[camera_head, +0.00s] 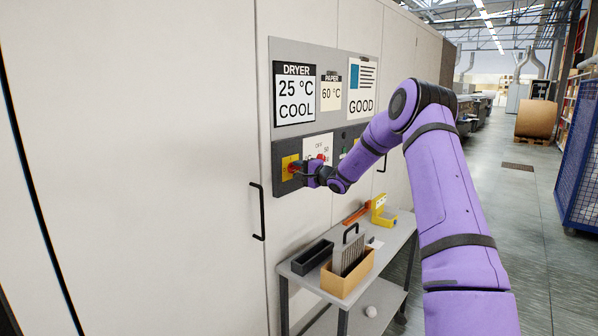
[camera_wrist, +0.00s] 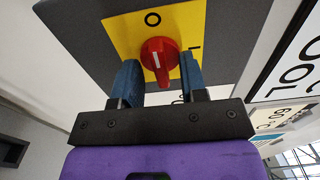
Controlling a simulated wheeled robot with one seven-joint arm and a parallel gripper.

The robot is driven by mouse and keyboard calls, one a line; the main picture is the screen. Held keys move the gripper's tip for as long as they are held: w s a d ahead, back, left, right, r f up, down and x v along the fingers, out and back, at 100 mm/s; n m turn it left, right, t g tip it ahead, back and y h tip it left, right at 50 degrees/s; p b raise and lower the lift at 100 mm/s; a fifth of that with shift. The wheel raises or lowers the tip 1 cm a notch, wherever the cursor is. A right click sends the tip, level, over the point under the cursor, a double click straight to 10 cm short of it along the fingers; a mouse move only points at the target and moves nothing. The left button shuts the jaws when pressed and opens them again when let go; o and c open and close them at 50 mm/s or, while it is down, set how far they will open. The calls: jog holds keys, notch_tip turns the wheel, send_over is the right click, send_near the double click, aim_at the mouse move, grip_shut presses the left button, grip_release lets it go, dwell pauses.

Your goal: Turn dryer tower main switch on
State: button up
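The main switch is a red rotary knob (camera_wrist: 160,56) on a yellow plate (camera_wrist: 118,32) marked O at the top and I at the right in the wrist view. The knob's white line points up towards the O. My gripper (camera_wrist: 159,72) has its two blue fingers on either side of the knob, with a visible gap at least on the left; contact on the right is unclear. In the head view my gripper (camera_head: 303,170) is at the yellow plate (camera_head: 289,167) at the left end of the dark control panel and hides much of the knob.
A white dial plate (camera_head: 318,146) with a red knob sits just right of the switch. Signs above include a dryer sign (camera_head: 295,95) reading 25 °C COOL. A black door handle (camera_head: 258,212) is lower left. A grey cart (camera_head: 388,250) with boxes and tools stands below.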

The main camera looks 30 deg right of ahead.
grip_shut()
jog(key=shift+m, duration=0.5)
jog(key=shift+f+m, duration=0.1)
jog(key=shift+m, duration=8.3)
grip_release()
